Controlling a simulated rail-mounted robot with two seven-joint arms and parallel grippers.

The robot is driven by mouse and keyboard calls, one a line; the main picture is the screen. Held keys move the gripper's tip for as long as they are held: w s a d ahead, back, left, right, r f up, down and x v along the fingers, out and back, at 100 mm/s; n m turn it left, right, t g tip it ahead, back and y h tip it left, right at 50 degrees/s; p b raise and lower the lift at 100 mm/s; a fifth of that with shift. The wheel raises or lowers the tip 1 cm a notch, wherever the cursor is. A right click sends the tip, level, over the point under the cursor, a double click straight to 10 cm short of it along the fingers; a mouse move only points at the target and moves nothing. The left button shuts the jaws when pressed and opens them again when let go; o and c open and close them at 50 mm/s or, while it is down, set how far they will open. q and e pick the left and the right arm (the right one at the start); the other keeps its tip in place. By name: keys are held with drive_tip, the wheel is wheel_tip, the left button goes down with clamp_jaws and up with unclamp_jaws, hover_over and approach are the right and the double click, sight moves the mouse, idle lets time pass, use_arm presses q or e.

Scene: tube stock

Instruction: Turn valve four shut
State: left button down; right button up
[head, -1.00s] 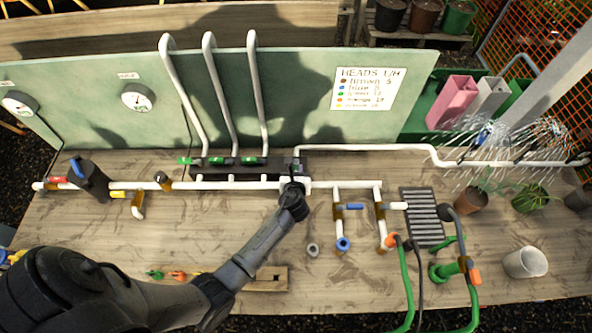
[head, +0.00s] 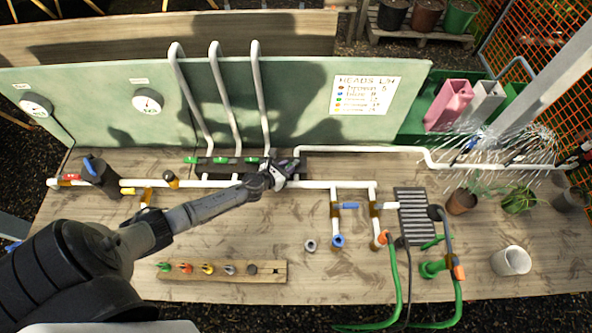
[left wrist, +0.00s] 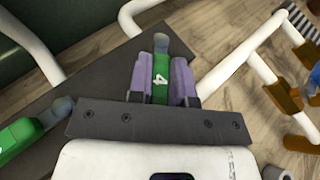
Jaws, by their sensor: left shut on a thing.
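Valve four has a green handle marked 4 (left wrist: 161,82), seen in the left wrist view near the right end of the dark valve block (left wrist: 95,75). My left gripper (left wrist: 163,82) is shut on this handle, a purple finger on each side. The handle lies at an angle to the neighbouring green handle (left wrist: 20,138). In the head view my left gripper (head: 286,168) is at the right end of the valve row and hides valve four's handle. My right gripper is not in view.
Several other green handles (head: 221,160) sit in the row to the left, below tall white pipes (head: 228,105). A white pipe (head: 325,185) runs along the bench. A wooden rack (head: 220,271) with coloured pieces lies in front. The front middle bench is mostly clear.

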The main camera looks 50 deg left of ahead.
use_arm(q)
drive_tip(key=shift+a+m+h+b, duration=0.4)
drive_tip(key=shift+m+h+b, duration=0.2)
drive_tip(key=shift+m+h, duration=0.25)
drive_tip(key=c, duration=1)
unclamp_jaws()
drive_tip(key=shift+c, duration=0.2)
drive_tip(key=v, duration=1.3)
drive_tip(key=shift+s+a+b, duration=0.3)
drive_tip(key=shift+b, duration=0.1)
drive_tip(key=shift+r, duration=0.15)
